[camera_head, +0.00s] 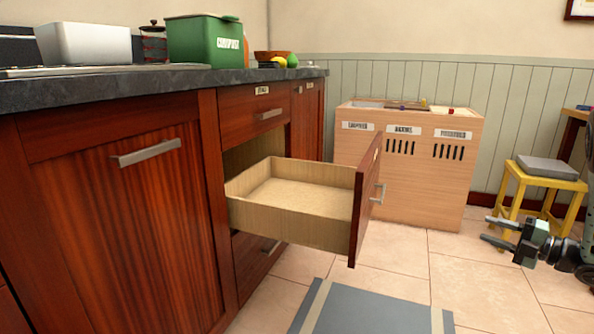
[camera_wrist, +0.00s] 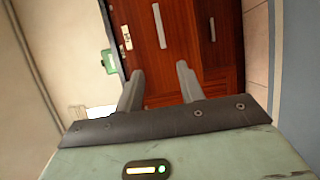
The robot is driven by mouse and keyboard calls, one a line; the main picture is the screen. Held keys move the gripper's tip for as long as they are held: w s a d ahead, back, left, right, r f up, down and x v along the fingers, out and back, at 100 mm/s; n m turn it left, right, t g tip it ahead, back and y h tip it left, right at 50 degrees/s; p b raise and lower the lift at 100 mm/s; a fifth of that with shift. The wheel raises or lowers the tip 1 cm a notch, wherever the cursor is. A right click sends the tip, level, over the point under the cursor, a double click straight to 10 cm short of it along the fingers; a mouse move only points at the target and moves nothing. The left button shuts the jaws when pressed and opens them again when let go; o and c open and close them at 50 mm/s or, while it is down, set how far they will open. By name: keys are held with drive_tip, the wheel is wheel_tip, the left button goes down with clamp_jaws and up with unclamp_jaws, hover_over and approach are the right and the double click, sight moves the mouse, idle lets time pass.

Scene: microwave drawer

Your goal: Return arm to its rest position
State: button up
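My gripper (camera_head: 497,231) is at the right edge of the head view, with its fingers apart and nothing between them. It is clear of the cabinet and the drawer. The wrist view shows the same gripper (camera_wrist: 158,82) open and empty, with red-brown wood cabinet fronts (camera_wrist: 208,35) beyond it. The middle drawer (camera_head: 300,222) of the cabinet is pulled out and looks empty inside. Its front panel carries a metal handle (camera_head: 378,194), well to the left of my gripper. Most of my arm is cut off by the right edge of the head view.
A wooden sorting bin (camera_head: 410,185) stands by the back wall. A dark countertop (camera_head: 150,86) holds a green box (camera_head: 205,42). A blue-grey mat (camera_head: 370,312) lies on the tiled floor, which is open ahead.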

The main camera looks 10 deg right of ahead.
drive_tip(key=w+a+r+m+h, duration=0.45)
drive_tip(key=w+m+h, duration=0.25)
drive_tip(key=w, duration=0.2)
drive_tip(key=a+r+m+g+h, duration=0.1)
drive_tip(key=a+m+g+h, duration=0.2)
drive_tip(key=a+m, duration=0.45)
drive_tip(key=s+a+f+m+g, duration=0.2)
drive_tip(key=s+a+m+g, duration=0.65)
drive_tip(key=s+a, duration=1)
drive_tip(key=s+a+r+n+g+y+p, duration=0.1)
drive_tip(key=s+a+r+n+g+p, duration=0.15)
drive_tip(key=s+a, duration=0.6)
drive_tip(key=s+a+r+n+g+p, duration=0.15)
drive_tip(key=s+a+r+n, duration=0.25)
drive_tip(key=s+a, duration=0.45)
wheel_tip(320, 180, up, 38)
drive_tip(key=a+p, duration=0.2)
drive_tip(key=p, duration=3.6)
drive_tip(key=shift+w+a, duration=0.15)
drive_tip(key=shift+w, duration=0.05)
